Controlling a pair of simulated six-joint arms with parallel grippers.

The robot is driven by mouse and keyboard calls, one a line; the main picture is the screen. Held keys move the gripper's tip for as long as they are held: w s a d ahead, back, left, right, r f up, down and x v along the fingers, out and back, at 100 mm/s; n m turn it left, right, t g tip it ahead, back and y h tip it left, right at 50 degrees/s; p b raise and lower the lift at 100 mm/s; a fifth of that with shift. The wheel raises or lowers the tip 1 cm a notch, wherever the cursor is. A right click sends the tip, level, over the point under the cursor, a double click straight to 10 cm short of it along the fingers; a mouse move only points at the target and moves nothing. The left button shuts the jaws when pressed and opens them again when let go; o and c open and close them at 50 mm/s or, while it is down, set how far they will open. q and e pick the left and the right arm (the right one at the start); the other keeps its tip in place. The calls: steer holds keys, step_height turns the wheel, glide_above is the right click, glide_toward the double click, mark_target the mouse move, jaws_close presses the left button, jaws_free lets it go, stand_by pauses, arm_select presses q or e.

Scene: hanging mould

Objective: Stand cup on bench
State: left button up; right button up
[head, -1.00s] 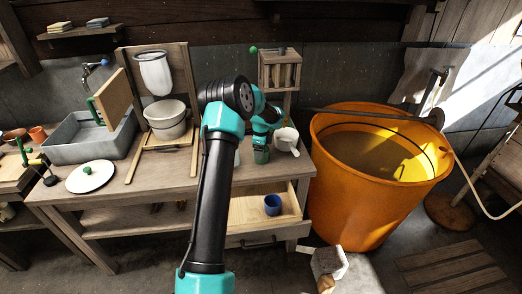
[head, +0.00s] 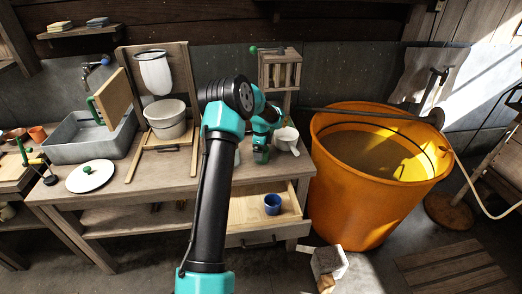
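A small blue cup (head: 272,204) stands in the open wooden drawer of the bench (head: 150,186). A white cup-like vessel (head: 286,139) is on the bench top near its right end, just right of my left arm's wrist. My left arm rises from the bottom, bends at the elbow and reaches down toward the bench's right end. Its fingers are too small and covered to make out, so I cannot tell whether they touch either vessel. My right gripper is not in view.
An orange tub (head: 335,185) stands right of the bench. A grey sink (head: 70,140), a white lid with green knob (head: 91,176) and a white bucket (head: 166,118) are to the left. A wooden rack (head: 280,70) stands behind the wrist. The front middle of the bench is fairly clear.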

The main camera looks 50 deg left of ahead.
arm_select(q)
step_height(320, 180, up, 12)
stand_by(0.6)
stand_by(0.5)
